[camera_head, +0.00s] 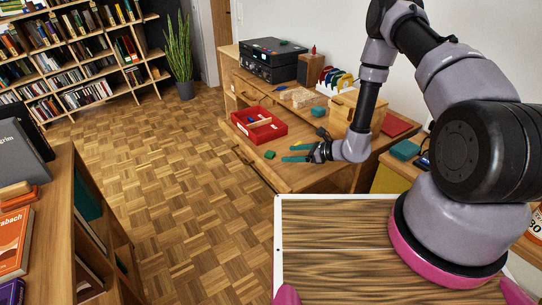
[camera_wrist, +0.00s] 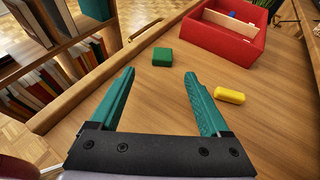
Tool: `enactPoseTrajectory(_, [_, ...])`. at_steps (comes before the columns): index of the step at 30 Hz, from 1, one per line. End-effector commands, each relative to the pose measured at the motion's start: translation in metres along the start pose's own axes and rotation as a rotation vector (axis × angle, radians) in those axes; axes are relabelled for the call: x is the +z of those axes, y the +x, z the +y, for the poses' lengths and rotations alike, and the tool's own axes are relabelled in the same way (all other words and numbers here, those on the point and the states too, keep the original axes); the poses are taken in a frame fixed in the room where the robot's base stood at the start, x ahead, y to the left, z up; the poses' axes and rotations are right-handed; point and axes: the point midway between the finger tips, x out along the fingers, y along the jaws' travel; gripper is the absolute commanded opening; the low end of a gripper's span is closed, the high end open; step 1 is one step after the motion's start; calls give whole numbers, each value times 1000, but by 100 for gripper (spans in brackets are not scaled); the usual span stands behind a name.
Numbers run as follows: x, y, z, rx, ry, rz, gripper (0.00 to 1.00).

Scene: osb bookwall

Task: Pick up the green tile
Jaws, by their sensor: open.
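The green tile (camera_wrist: 162,57) is a small flat square block lying on the wooden surface. In the head view the green tile (camera_head: 270,154) lies near the left edge of the pulled-out wooden surface (camera_head: 293,174), in front of the red box. My gripper (camera_head: 287,152) is open and empty, with teal fingers pointing left toward the tile. In the wrist view my gripper (camera_wrist: 160,75) has its fingers spread wide, and the tile sits just beyond the fingertips, apart from them and roughly centred between them.
A red divided box (camera_head: 259,125) stands behind the tile; in the wrist view the red box (camera_wrist: 226,30) is at upper right. A yellow piece (camera_wrist: 229,95) lies right of my right finger. A black case (camera_head: 273,60) stands further back. The surface's left edge is close to the tile.

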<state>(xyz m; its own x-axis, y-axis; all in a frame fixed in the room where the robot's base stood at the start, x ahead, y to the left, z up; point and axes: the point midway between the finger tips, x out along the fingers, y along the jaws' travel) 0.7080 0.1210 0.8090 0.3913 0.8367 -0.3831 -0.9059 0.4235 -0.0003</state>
Motion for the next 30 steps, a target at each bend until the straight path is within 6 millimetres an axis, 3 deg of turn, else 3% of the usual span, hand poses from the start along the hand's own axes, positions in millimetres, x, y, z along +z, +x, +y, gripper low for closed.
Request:
enactPoseTrajectory(15, [-1,64,-4,1,0,0,80])
enactPoseTrajectory(23, [-1,67,-4,0,1,0,80])
enactPoseTrajectory(24, [-1,67,-4,0,1,0,72])
enactPoseTrajectory(30, [-1,67,-4,0,1,0,0])
